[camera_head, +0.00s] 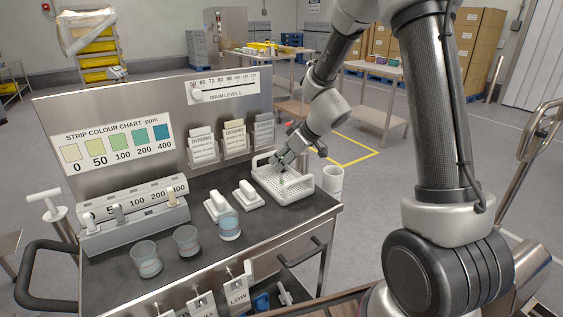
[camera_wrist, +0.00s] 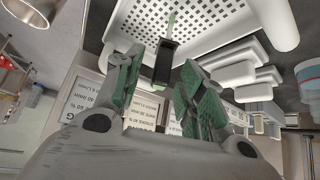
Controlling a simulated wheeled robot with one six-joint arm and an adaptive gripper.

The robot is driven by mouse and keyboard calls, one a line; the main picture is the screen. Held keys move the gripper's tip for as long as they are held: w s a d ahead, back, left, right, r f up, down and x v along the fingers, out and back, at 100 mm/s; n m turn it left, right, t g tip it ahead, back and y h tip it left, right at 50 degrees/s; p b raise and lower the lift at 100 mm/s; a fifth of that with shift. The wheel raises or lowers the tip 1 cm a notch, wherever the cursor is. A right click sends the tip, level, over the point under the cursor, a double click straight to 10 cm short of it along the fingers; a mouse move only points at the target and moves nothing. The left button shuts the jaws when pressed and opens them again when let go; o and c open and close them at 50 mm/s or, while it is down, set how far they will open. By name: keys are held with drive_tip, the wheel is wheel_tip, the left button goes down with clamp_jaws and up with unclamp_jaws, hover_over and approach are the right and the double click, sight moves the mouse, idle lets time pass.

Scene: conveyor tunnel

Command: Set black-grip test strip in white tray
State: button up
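The white tray (camera_head: 300,193) stands at the right end of the cart top; its perforated floor and rim also fill the top of the wrist view (camera_wrist: 283,25). My gripper (camera_head: 283,166) is low over the tray. In the wrist view, my gripper's green-padded fingers (camera_wrist: 160,85) are apart. The test strip's black grip (camera_wrist: 163,62) shows between the fingertips, with a gap on each side, and its thin greenish strip points over the tray floor. I cannot tell whether the strip lies flat or leans on the rim.
Two white holders (camera_head: 246,195) stand left of the tray, and a white cup (camera_head: 332,180) stands at its right. Several clear beakers (camera_head: 187,240) line the front edge. A slotted rack (camera_head: 135,215) is at the left. A panel with card pockets (camera_head: 203,147) rises behind.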

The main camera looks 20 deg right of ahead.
drive_tip(key=s+d+r+m+g+h, duration=0.1)
drive_tip(key=s+d+r, duration=0.2)
drive_tip(key=s+r, duration=0.55)
drive_tip(key=s+d+r+m, duration=0.2)
drive_tip(key=s+d+r, duration=0.2)
drive_tip(key=s+r, duration=0.45)
drive_tip(key=s+d+m+h, duration=0.2)
drive_tip(key=s+d, duration=0.1)
drive_tip(key=s, duration=0.5)
drive_tip(key=s+d+m+h, duration=0.2)
drive_tip(key=s+d+m, duration=0.1)
drive_tip(key=s, duration=0.5)
drive_tip(key=shift+s+d+r+g, duration=0.15)
drive_tip(key=shift+d+r+g, duration=0.2)
drive_tip(key=shift+d, duration=0.4)
